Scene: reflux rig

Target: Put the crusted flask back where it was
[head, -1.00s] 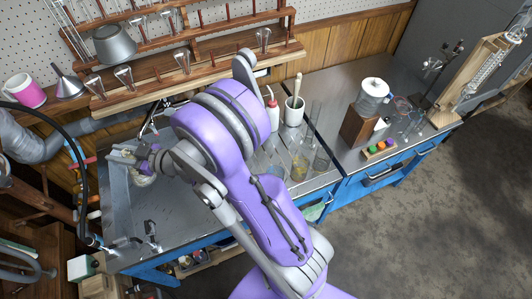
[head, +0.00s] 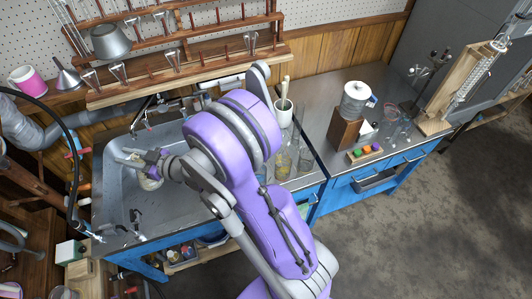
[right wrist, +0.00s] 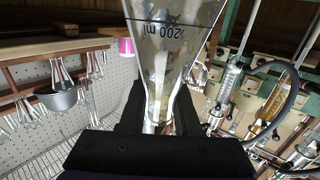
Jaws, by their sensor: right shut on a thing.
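My right gripper (head: 143,160) is shut on the neck of a glass flask (head: 150,181), over the grey sink at the left of the bench in the head view. In the right wrist view the flask (right wrist: 172,48) is clear glass with a 200 ml mark, and pale, patchy residue shows on its wall. The neck lies between the two dark fingers of the gripper (right wrist: 160,112). I cannot tell whether the flask's base touches the sink. My left gripper is not in view.
The sink (head: 112,195) has a tap (head: 150,105) behind it. My right arm hides part of the bench. Glassware (head: 284,162) and a white pot with a pestle (head: 284,112) stand to its right. A wooden block (head: 345,130) stands farther right.

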